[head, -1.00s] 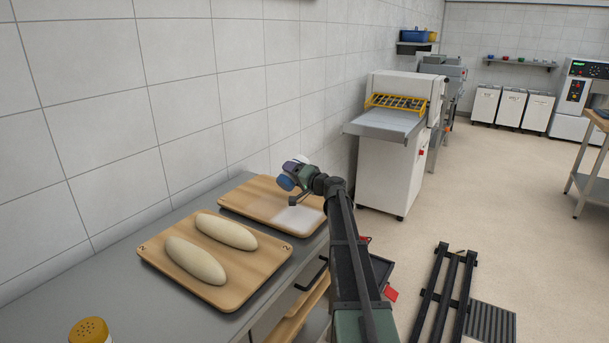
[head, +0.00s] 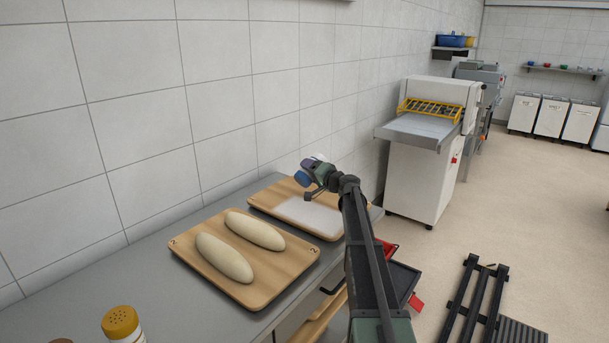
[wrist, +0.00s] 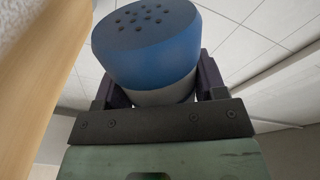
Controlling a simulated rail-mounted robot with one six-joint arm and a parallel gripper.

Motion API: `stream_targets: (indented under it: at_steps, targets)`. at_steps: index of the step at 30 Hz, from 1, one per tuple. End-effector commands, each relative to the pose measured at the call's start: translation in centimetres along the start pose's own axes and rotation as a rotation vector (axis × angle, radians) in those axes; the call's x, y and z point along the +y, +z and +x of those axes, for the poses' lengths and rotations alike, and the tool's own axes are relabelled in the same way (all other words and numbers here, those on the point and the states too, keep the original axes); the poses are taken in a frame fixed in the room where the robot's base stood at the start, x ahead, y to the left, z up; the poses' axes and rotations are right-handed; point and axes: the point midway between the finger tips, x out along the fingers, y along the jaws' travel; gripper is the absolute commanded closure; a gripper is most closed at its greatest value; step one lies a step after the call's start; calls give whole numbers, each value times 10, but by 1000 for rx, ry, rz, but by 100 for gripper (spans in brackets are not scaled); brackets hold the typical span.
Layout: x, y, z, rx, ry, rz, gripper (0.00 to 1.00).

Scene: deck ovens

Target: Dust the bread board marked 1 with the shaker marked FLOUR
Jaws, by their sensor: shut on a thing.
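My gripper (head: 313,171) is shut on a shaker with a blue perforated cap (head: 302,177). It is held tilted over the far wooden board (head: 262,203). In the wrist view the shaker's blue cap (wrist: 150,45) and grey body sit between the two dark fingers; no wording on it is visible. The far board bears a white dusted patch (head: 315,214), partly behind my arm. I cannot read a number on this board.
A nearer board (head: 258,303) marked 2 holds two pale dough loaves (head: 224,257). A yellow-capped shaker (head: 121,323) stands at the near end of the grey counter (head: 150,278). A tiled wall runs close behind the boards. A white machine (head: 425,150) stands beyond.

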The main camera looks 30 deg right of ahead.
Motion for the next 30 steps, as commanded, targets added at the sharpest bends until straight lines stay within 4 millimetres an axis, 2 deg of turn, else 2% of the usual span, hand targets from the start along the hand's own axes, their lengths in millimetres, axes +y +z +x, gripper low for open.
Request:
stream_targets:
  at_steps: [6, 30]
  targets:
    - [16, -28, -1, 1, 0, 0, 65]
    - [46, -78, -102, 2, 1, 0, 65]
